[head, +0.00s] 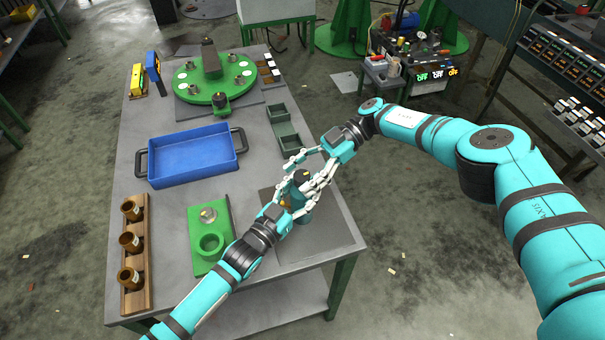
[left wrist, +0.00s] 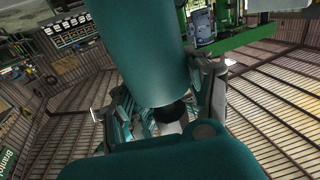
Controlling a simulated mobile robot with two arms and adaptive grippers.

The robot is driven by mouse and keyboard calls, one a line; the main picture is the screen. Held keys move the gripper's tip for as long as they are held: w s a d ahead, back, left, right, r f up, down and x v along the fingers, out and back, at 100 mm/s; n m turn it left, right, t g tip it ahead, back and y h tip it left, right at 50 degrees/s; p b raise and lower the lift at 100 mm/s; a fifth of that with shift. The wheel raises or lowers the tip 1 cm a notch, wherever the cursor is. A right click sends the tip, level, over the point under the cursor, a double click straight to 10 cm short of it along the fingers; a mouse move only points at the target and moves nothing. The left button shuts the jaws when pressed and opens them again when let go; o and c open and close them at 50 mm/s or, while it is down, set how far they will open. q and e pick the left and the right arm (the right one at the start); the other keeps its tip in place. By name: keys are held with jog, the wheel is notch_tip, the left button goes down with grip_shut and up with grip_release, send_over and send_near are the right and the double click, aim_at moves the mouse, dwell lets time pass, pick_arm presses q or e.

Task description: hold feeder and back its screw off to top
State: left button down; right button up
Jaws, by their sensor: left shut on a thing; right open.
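The feeder (head: 299,212) is a small teal body with a dark top (head: 302,175), upright at the right side of the table. My left gripper (head: 305,196) is shut on it from the front left, its fingers hiding much of the body. My right gripper (head: 303,171) is open, coming from the back right, with its fingers around the dark top. I cannot tell whether they touch it. The screw itself is too small and covered to make out. In the left wrist view, large teal shapes block most of the picture, and the left fingers (left wrist: 170,108) show partly behind them.
A grey mat (head: 325,246) lies under the grippers. A green fixture (head: 210,268), a blue tray (head: 193,181), a wooden rack with brown cups (head: 134,297) and grey-green bins (head: 288,148) stand left and behind. A green turntable (head: 190,88) is at the far end.

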aim_at(302, 175)
notch_tip(302, 175, up, 10)
jog(key=shift+f, duration=0.2)
dwell(0.3)
jog(key=s+f+n+t+h, duration=0.15)
jog(key=s+n+h, duration=0.25)
jog(key=n+h, duration=0.8)
jog(key=w+r+n+t, duration=0.35)
jog(key=n+t, duration=0.25)
jog(key=n, duration=0.3)
jog(key=shift+y, duration=0.3)
jog(key=f, duration=1.1)
jog(key=shift+w+f, duration=0.2)
jog(key=shift+w, duration=0.05)
